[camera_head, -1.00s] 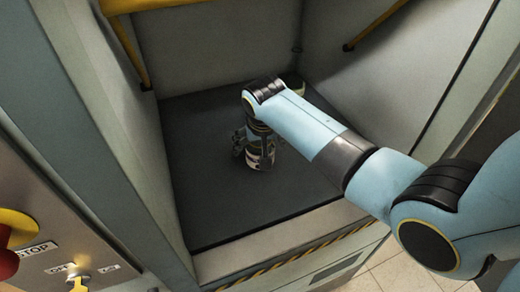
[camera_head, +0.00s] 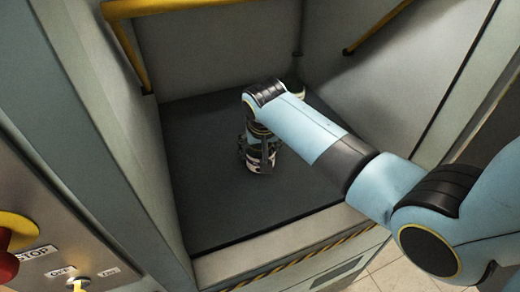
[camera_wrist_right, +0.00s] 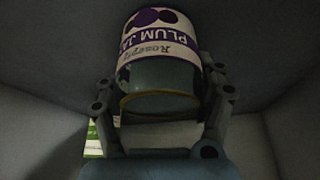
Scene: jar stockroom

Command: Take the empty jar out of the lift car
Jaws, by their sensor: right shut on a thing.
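My right gripper (camera_head: 258,152) reaches down into the lift car, with its fingers shut around the sides of a jar (camera_head: 262,165). In the right wrist view this jar (camera_wrist_right: 160,72) sits between both fingers; its white label with purple fruit reads "PLUM JA", upside down. Below the label the glass looks dark and bluish, with no jam visible in it. The jar is upright at the dark car floor (camera_head: 205,200); I cannot tell whether it still touches it. My left gripper is out of view.
Another jar with a green part (camera_head: 296,88) stands at the back of the car, partly behind my arm. Yellow rails (camera_head: 128,45) run along the walls. A striped sill (camera_head: 290,258) edges the front. A control panel (camera_head: 50,262) is at lower left.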

